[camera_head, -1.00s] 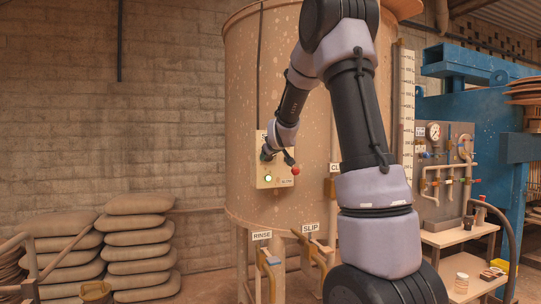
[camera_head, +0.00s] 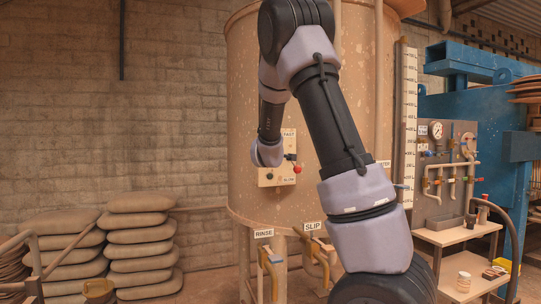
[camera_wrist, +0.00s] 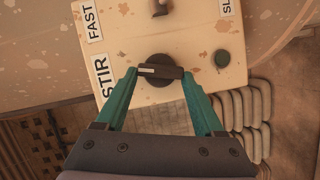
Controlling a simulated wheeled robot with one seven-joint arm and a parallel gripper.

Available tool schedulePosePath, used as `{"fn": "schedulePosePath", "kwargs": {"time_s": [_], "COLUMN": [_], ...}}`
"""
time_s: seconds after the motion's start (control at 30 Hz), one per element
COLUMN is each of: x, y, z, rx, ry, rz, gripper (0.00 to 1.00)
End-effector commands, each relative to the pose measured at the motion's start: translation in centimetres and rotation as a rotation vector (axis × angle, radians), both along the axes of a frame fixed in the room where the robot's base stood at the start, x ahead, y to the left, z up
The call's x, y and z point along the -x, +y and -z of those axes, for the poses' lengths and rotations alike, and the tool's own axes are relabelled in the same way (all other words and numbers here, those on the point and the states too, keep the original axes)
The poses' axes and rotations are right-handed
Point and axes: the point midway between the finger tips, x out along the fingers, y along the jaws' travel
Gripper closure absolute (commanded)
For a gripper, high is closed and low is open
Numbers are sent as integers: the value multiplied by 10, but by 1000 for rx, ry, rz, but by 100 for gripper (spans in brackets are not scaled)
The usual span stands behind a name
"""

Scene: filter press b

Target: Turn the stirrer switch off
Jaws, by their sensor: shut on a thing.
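The stirrer control box is a cream panel (camera_head: 285,178) on the front of the large tan tank. In the wrist view its face (camera_wrist: 190,35) carries the labels STIR, FAST and one partly cut off. The stirrer switch (camera_wrist: 160,72) is a black round knob with a bar grip and a pale mark at one end. My gripper (camera_wrist: 160,75) has its teal fingers shut on the bar, one at each end. A green lamp (camera_wrist: 222,58) beside the switch looks dark. In the head view my wrist hides the fingers and the switch.
A red knob (camera_head: 298,169) sticks out at the box's right side. A dark lever (camera_wrist: 160,8) shows at the wrist view's top edge. Valves labelled RINSE (camera_head: 264,234) and SLIP (camera_head: 312,226) are below the tank. Stacked sacks (camera_head: 140,245) stand left.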

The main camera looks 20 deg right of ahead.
Motion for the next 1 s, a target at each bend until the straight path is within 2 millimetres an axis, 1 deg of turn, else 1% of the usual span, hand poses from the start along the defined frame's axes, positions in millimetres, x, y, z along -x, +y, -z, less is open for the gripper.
{"fn": "schedulePosePath", "kwargs": {"time_s": [0.2,0.4,0.63,1.0], "x": [0,0,0,0], "y": [1,1,0,0], "z": [4,5,5,5], "rx": [151,240,288,297], "ry": [4,3,3,3], "rz": [-1,-1,0,-1], "gripper": [86,86,86,86]}}
